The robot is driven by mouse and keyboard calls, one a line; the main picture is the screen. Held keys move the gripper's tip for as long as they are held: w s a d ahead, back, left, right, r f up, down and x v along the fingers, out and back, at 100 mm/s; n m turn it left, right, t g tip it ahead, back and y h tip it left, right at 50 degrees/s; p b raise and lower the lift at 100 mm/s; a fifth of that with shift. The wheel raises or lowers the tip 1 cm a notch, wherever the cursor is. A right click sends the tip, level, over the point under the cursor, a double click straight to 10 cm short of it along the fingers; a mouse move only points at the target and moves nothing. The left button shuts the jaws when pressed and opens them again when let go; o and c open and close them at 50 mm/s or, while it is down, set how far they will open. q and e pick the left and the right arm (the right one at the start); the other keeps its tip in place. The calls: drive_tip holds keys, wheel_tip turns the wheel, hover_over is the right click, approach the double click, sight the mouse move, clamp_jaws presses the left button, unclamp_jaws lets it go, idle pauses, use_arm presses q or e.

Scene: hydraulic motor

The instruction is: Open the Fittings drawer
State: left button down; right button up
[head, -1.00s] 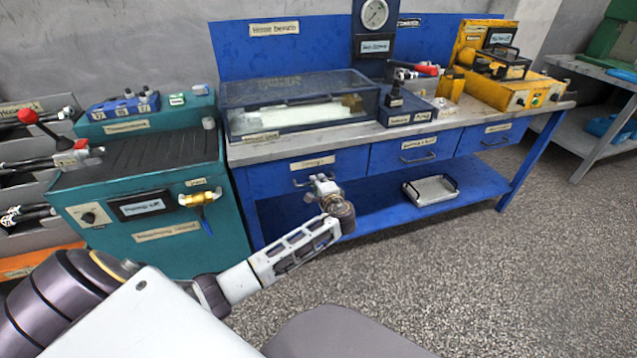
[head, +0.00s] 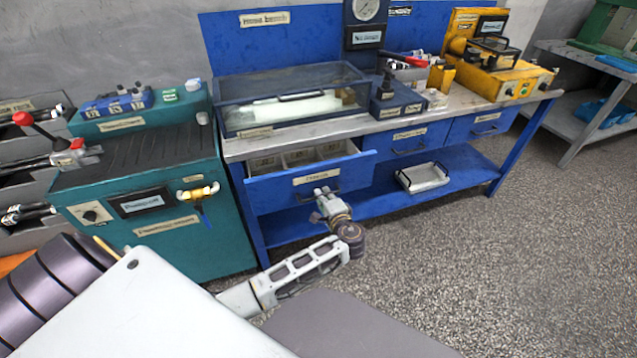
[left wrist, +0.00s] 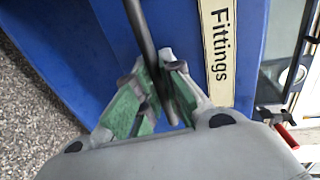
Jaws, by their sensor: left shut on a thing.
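The Fittings drawer (head: 264,193) is the blue left drawer of the workbench. In the head view it is pulled out, and its divided inside shows light compartments. Its label (left wrist: 220,55) reads "Fittings" in the left wrist view. My left gripper (head: 322,196) is at the drawer front. In the left wrist view its green-padded fingers (left wrist: 158,98) are shut on the dark bar handle (left wrist: 143,40). My right gripper is not in view.
Two more blue drawers (head: 405,143) to the right are shut. A lower shelf (head: 375,194) holds a metal tray (head: 423,179). A teal cabinet (head: 150,240) stands close on the left. The floor (head: 480,260) in front is clear.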

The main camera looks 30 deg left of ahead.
use_arm(q)
drive_tip(key=f+p+v, duration=0.1)
drive_tip(key=p+v, duration=0.1)
drive_tip(key=v, duration=0.6)
drive_tip(key=shift+s+d+f, duration=0.35)
drive_tip(key=shift+s, duration=0.05)
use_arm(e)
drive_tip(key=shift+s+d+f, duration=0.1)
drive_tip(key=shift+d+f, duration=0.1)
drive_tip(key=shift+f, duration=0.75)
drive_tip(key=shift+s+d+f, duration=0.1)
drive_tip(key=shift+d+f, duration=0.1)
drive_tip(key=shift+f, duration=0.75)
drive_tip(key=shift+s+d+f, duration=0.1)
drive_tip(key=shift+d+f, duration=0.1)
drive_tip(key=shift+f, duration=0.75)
use_arm(q)
drive_tip(key=c, duration=1.5)
unclamp_jaws()
drive_tip(key=shift+w+a, duration=0.1)
